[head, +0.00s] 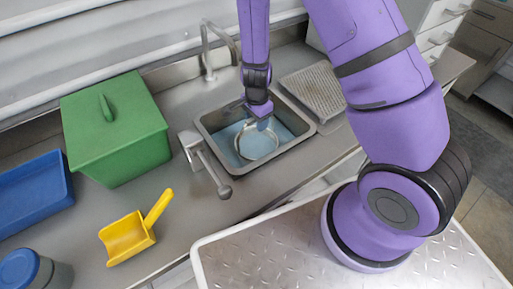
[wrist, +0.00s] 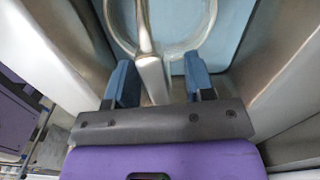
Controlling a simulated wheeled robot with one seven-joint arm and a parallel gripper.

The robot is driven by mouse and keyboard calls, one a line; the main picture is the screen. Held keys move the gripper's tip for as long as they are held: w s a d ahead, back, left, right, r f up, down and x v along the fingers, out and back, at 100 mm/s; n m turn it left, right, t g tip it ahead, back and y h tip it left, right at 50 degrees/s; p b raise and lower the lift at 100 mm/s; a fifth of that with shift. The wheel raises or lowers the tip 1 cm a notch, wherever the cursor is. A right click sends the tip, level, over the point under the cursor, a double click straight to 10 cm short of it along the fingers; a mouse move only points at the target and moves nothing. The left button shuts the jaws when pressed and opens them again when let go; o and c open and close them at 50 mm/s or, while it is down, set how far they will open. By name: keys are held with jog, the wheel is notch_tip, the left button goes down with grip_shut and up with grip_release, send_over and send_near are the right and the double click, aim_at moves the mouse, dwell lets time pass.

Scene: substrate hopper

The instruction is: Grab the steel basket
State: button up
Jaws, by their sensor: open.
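The steel basket (head: 258,147) is a round, shallow ring-rimmed piece inside the sink (head: 298,122), over a light blue surface. In the wrist view its rim curves across the top, and its flat steel handle (wrist: 153,75) runs down toward my gripper. My gripper (head: 262,122) reaches down into the sink at the basket's far side. In the wrist view my gripper (wrist: 160,80) is open, with blue fingertips on either side of the handle. The handle lies between them, nearer the left finger, and whether it touches that finger is unclear.
Sink walls stand close around my gripper. A faucet (head: 208,62) rises behind, and a lever with a ball end (head: 224,191) is at the sink's left. A green lidded bin (head: 115,130), yellow scoop (head: 127,238), blue tray (head: 35,193) and blue-lidded container (head: 20,268) stand left.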

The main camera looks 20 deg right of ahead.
jog(key=shift+f, duration=0.2)
grip_shut()
dwell(1.3)
